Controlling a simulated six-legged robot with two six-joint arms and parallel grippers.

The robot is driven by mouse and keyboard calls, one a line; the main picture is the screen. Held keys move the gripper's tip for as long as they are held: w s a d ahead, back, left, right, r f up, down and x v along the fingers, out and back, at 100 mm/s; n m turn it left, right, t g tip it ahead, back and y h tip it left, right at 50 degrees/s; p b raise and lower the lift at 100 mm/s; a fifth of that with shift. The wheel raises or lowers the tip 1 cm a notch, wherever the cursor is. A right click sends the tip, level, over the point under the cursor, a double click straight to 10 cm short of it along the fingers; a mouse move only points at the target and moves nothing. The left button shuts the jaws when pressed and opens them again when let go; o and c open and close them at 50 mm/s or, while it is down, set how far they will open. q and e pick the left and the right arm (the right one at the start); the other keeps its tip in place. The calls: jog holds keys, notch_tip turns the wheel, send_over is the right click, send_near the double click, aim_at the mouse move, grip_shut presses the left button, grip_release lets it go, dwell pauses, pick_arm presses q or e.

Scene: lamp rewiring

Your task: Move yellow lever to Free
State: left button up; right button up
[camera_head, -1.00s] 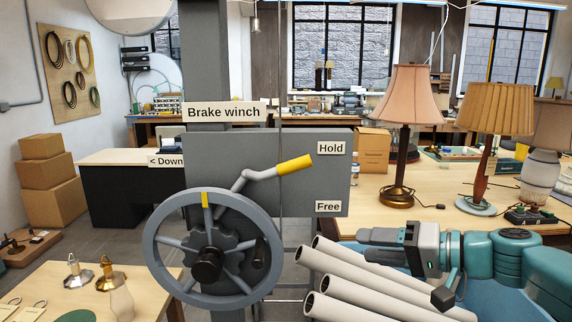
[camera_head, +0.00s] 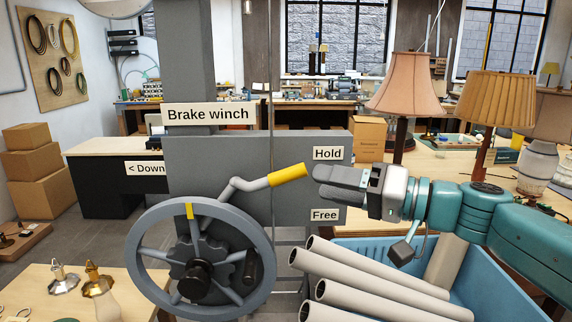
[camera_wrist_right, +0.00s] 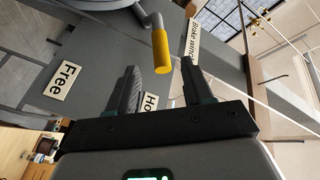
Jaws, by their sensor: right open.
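The yellow lever (camera_head: 288,174) is a grey bent arm with a yellow grip on the grey brake winch panel. Its grip points up and right, near the Hold label (camera_head: 328,154). The Free label (camera_head: 325,215) is lower on the panel. My right gripper (camera_head: 316,181) is open and empty, just right of the yellow tip and apart from it. In the right wrist view the yellow grip (camera_wrist_right: 162,52) lies ahead of and between the open fingers (camera_wrist_right: 160,80), beyond their tips. My left gripper is not in view.
A spoked handwheel (camera_head: 200,262) with a dark knob stands left of and below the lever. A vertical cable (camera_head: 271,110) runs near the lever. Below my right arm, grey tubes (camera_head: 375,285) stick out of a blue bin (camera_head: 490,285). Lamps (camera_head: 405,95) stand on the table behind.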

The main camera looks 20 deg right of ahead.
aim_at(297, 177)
jog(key=p+x, duration=0.2)
jog(key=x, duration=0.5)
jog(key=shift+s+a+r, duration=0.1)
jog(key=shift+a, duration=0.1)
jog(key=shift+w+a, duration=0.3)
jog(key=shift+w, duration=0.15)
jog(key=shift+a, duration=0.15)
